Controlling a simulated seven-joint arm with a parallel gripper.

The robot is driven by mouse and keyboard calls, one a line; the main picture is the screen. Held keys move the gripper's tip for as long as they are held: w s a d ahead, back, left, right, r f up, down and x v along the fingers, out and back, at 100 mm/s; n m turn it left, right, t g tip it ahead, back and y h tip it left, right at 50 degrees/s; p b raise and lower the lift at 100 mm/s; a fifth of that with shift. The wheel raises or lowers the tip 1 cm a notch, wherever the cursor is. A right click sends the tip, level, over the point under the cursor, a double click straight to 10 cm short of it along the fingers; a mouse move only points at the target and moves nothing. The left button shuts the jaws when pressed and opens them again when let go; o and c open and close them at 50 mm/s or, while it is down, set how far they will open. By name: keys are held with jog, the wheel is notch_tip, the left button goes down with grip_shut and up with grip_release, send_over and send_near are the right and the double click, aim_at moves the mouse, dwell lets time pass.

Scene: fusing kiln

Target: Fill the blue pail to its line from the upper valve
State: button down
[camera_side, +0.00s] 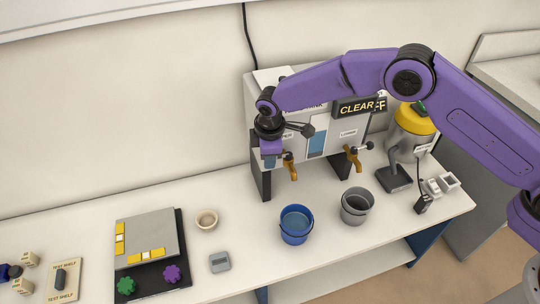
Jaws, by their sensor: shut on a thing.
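The blue pail (297,228) stands upright on the bench, below the left brass spout (291,171) in the picture. I cannot tell whether it is directly under it. Its inside looks blue; no line or water level can be made out. The left valve's label is partly covered and ends in "PER", so this is the upper valve. My gripper (270,161) points down beside this valve, shut on what seems to be its handle; the contact is mostly hidden. No stream shows from the spout.
A grey pail (356,209) stands right of the blue one, below the lower valve (352,156). A yellow-topped canister (408,138) is at the right. The front bench between is clear.

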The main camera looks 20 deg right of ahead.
jog(key=c, duration=0.9)
grip_release()
jog(key=shift+o, duration=0.2)
jog(key=shift+r, duration=0.1)
jog(key=s+r, duration=0.3)
jog(key=r, duration=1.4)
jog(key=shift+a, duration=0.35)
jog(key=shift+s, duration=0.1)
